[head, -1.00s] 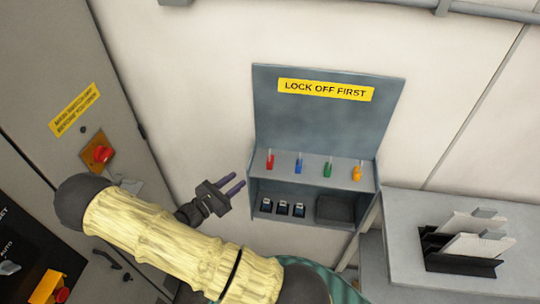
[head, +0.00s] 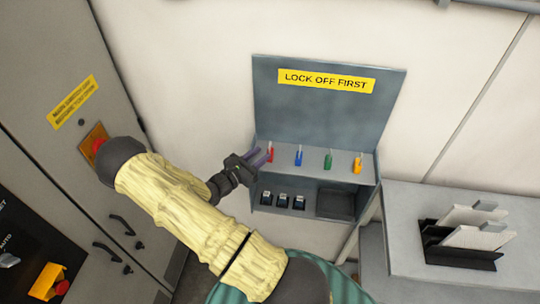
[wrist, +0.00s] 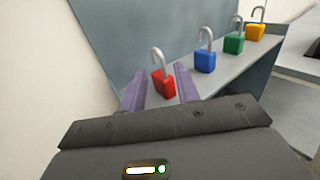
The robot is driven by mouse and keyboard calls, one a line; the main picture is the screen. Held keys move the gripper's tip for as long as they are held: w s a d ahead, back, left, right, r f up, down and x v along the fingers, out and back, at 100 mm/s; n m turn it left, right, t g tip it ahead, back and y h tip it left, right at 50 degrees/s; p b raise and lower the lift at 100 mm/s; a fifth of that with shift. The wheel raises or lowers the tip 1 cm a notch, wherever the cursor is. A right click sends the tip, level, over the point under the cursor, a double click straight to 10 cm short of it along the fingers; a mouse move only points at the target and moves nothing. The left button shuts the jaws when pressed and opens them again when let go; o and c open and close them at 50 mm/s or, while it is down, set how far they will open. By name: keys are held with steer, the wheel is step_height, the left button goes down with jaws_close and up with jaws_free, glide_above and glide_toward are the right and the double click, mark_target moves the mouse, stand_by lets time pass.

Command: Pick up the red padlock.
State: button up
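The red padlock (wrist: 163,84) stands on the upper shelf of the lock station (head: 325,163), its silver shackle raised and open. It is the leftmost padlock in the row. In the wrist view my gripper (wrist: 160,84) is open, with one purple finger on each side of the red padlock and a gap on both sides. In the head view my gripper (head: 262,157) is at the left end of the shelf, and its fingers partly overlap the red padlock (head: 270,154).
Blue (wrist: 205,61), green (wrist: 233,43) and yellow (wrist: 255,32) padlocks stand to the right on the same shelf. The back panel (head: 325,115) rises behind them. A red rotary switch (head: 97,146) is on the cabinet at left. A grey table (head: 400,230) is at right.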

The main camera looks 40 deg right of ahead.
mark_target(269, 150)
steer(key=shift+d, duration=0.65)
steer(key=shift+w+d+f+b, duration=0.1)
steer(key=shift+d+b, duration=0.05)
steer(key=shift+d, duration=1.2)
steer(key=shift+w+d+f+b, duration=0.1)
steer(key=shift+d+b, duration=0.05)
steer(key=shift+d, duration=1.2)
steer(key=shift+a, duration=0.1)
jaws_close()
